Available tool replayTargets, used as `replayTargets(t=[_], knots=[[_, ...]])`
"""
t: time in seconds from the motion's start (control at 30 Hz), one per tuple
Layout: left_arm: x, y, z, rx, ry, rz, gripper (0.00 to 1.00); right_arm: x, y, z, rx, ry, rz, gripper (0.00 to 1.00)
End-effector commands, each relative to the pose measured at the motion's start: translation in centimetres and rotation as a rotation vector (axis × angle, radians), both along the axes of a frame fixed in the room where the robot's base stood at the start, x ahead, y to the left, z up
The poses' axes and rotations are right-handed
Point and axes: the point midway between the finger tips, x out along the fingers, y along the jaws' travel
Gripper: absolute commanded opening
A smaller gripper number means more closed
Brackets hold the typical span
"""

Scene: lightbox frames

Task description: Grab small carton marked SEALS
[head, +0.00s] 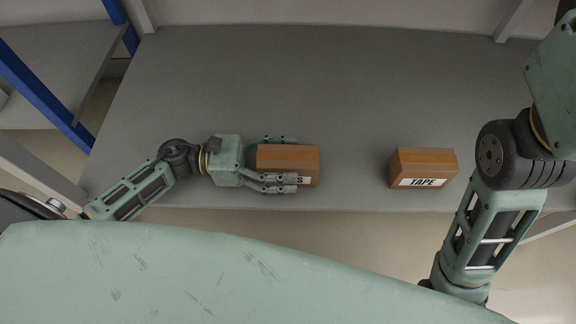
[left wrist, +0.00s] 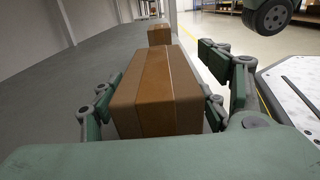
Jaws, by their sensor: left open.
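A small brown carton (head: 288,157) sits on the grey shelf near its front edge in the head view. Its white label is mostly covered by a finger, with only a final "S" showing. My left gripper (head: 277,161) is around this carton, one finger on the far side and one on the near side. In the left wrist view the carton (left wrist: 158,92) lies between the open fingers (left wrist: 160,95), with a visible gap on the right. A second brown carton (head: 423,168), labelled TAPE, stands to the right; it also shows in the left wrist view (left wrist: 159,34). My right gripper is out of view.
The grey shelf (head: 330,85) is bare behind the cartons. Its front edge runs just in front of them. My right arm (head: 490,200) reaches past the right of the TAPE carton. A blue rack post (head: 40,95) stands at the left.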

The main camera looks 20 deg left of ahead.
Motion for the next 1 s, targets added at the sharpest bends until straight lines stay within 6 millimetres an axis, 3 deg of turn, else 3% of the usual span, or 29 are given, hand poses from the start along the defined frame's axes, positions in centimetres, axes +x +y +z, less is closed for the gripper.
replayTargets(t=[0.27,0.9,1.0], knots=[[0.15,-0.38,0.06,0.0,0.001,0.001,0.69,-0.14,0.03,0.15,-0.002,-0.005,0.0,0.4],[0.14,-0.34,0.02,0.001,0.001,0.001,0.13,-0.13,0.02,0.09,-0.001,-0.004,0.0,0.4],[0.16,-0.35,0.12,-0.001,0.0,0.001,0.1,-0.13,0.02,0.09,-0.001,-0.004,0.0,0.4]])
